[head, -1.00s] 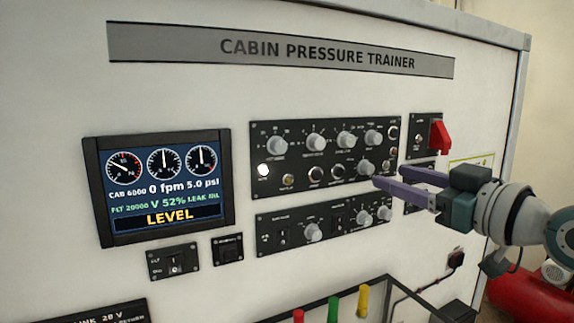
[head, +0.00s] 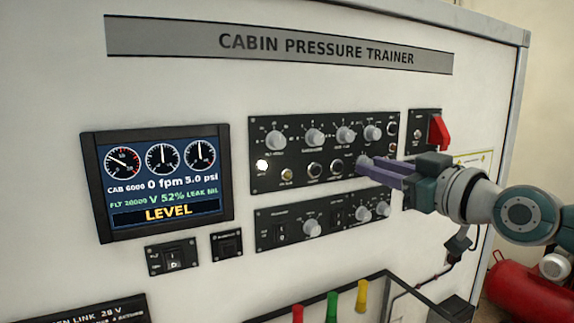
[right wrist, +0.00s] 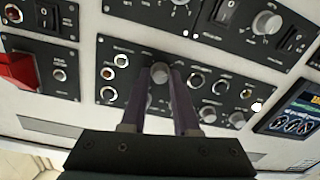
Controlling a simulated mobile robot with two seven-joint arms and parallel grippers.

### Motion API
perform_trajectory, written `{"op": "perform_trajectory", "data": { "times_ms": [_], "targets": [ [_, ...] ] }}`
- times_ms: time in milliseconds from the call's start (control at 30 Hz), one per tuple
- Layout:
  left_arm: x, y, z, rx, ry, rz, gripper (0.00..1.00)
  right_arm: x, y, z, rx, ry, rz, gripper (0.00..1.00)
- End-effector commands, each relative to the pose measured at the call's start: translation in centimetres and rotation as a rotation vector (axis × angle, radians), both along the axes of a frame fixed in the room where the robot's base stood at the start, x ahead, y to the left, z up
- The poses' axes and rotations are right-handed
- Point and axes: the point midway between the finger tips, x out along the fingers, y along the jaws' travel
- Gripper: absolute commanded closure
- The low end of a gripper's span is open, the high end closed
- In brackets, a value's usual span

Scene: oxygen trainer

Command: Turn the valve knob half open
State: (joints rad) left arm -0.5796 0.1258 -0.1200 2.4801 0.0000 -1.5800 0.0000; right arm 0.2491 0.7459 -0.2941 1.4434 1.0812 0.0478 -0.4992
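The valve knob looks to be the grey round knob (right wrist: 159,72) at the lower right of the upper black panel (head: 262,178). In the right wrist view it sits between my fingertips. My right gripper (head: 360,165) reaches in from the right, its two purple fingers at the panel. The fingers (right wrist: 160,76) lie one on each side of the knob and look closed on it. In the head view the fingers hide most of this knob. The screen (head: 164,185) reads V 52%, 0 fpm, 5.0 psi and LEVEL. My left gripper is not in view.
Other grey knobs (head: 275,140) line the upper panel's top row. Indicators and buttons (head: 314,171) lie left of my fingers. A lower panel (head: 275,235) carries more knobs and switches. A red guarded switch (head: 438,133) is above my gripper. An open tray with coloured parts (head: 333,305) stands below.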

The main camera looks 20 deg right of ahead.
Motion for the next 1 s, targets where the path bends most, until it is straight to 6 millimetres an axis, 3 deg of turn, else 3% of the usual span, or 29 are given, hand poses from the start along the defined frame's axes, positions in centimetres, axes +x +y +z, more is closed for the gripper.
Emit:
{"op": "perform_trajectory", "data": {
  "times_ms": [33, 233, 733, 1000],
  "targets": [
    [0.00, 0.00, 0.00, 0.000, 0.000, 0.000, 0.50, -0.01, 0.01, -0.01, 0.000, 0.000, 0.000, 0.78],
    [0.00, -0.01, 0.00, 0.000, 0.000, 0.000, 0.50, -0.01, 0.01, -0.01, 0.000, 0.000, 0.000, 1.00],
    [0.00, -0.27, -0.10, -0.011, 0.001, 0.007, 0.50, -0.01, 0.01, -0.05, 0.016, 0.001, 0.000, 1.00],
    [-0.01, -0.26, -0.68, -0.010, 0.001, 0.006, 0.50, -0.03, 0.05, -0.20, 0.139, 0.012, 0.001, 1.00]
  ]
}}
